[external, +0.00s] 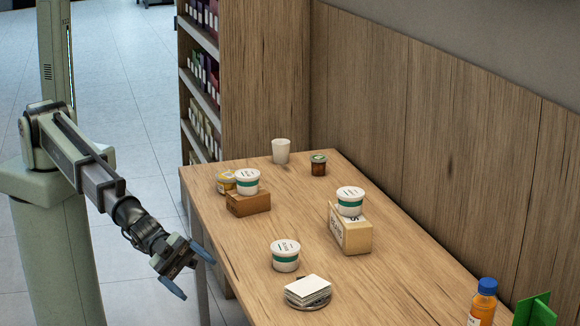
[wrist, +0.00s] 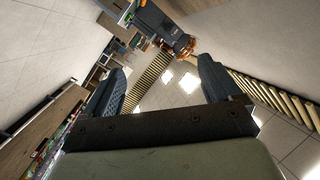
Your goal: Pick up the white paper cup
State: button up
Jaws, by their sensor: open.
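The white paper cup (external: 281,151) stands upright near the far left end of the wooden table (external: 375,295) in the external view. My gripper (external: 190,270) hangs in the air off the table's left side, well apart from the cup. Its two blue-grey fingers are spread with nothing between them. The wrist view shows the open fingers (wrist: 160,85) and a tilted view of floor and shelving beyond them. The cup cannot be made out in the wrist view.
A brown jar (external: 318,165) stands right of the cup. A white tub (external: 247,181) sits on a brown box (external: 248,203), beside a yellow tub (external: 225,182). Another tub (external: 350,201) tops a cardboard box (external: 350,232). A third tub (external: 285,255) stands near stacked cards (external: 308,289).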

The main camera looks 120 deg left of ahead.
jog(key=w+a+r+n+g+y, duration=0.2)
jog(key=w+a+n+y, duration=0.35)
jog(key=a, duration=0.65)
jog(key=w+a+r+n+g+y, duration=0.1)
jog(key=w+a+n+y, duration=0.1)
jog(key=w+a+n, duration=0.7)
jog(key=s+a+r+n+g+h, duration=0.1)
jog(key=a+r+n+g, duration=0.15)
jog(key=a, duration=1.05)
jog(key=s+a+r+n+g+h, duration=0.1)
jog(key=a+r+n+g, duration=0.2)
jog(key=a, duration=1)
jog(key=n+g+y, duration=0.3)
jog(key=n+g, duration=0.6)
jog(key=n, duration=1.3)
send_over(280, 149)
jog(key=a, duration=0.2)
notch_tip(280, 149, down, 5)
jog(key=shift+s+a+f, duration=0.15)
jog(key=shift+s+f, duration=0.05)
jog(key=shift+f, duration=1.85)
jog(key=shift+s+a+f, duration=0.1)
jog(key=shift+s+f, duration=0.15)
jog(key=shift+f, duration=1.85)
jog(key=shift+s+a+f, duration=0.15)
jog(key=shift+s+f, duration=0.05)
jog(key=shift+f, duration=1.85)
